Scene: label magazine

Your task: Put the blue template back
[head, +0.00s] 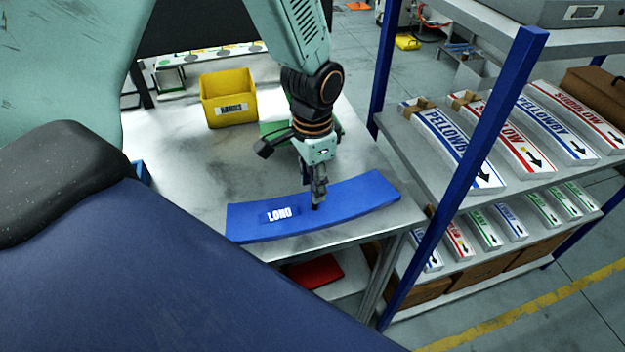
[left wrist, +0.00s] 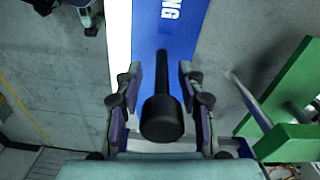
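The blue template (head: 352,200) is a curved blue board with a white "LONG" label, lying flat along the front edge of the metal table (head: 185,180). In the left wrist view the blue template (left wrist: 165,40) runs away under my gripper, and its black knob handle (left wrist: 162,118) stands up toward the camera. My left gripper (head: 317,198) is over the template, right of its label, pointing down. In the left wrist view its two fingers (left wrist: 161,95) are apart on either side of the knob, with gaps showing. My right gripper is not in view.
A yellow bin (head: 228,98) stands at the back of the table. A green piece (head: 273,129) lies behind my gripper. A red piece (head: 315,271) is on the shelf below. A blue-posted rack (head: 455,170) with several curved labels stands close on the right.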

